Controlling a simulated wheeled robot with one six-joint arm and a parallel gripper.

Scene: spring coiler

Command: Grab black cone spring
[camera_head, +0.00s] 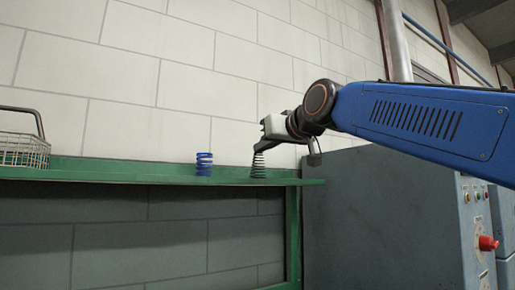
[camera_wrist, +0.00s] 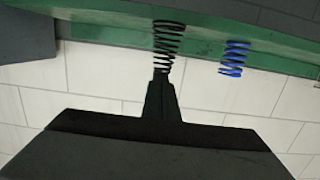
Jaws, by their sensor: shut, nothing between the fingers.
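The black cone spring (camera_head: 258,168) stands upright on the green shelf (camera_head: 120,171), wide end down and narrow end up. My gripper (camera_head: 261,147) is at the spring's narrow top, with its fingers together. In the wrist view, which shows the scene upside down, the black cone spring (camera_wrist: 167,40) reaches from the shelf (camera_wrist: 110,14) to the tips of my gripper (camera_wrist: 161,77). The fingertips overlap the last coils there. I cannot tell whether they touch the coils, and nothing is seen held between the fingers.
A blue spring (camera_head: 204,164) stands on the shelf to the left of the black one, with a gap between them. A wire basket (camera_head: 24,152) sits at the far left of the shelf. A grey machine cabinet (camera_head: 385,220) with a red button stands to the right.

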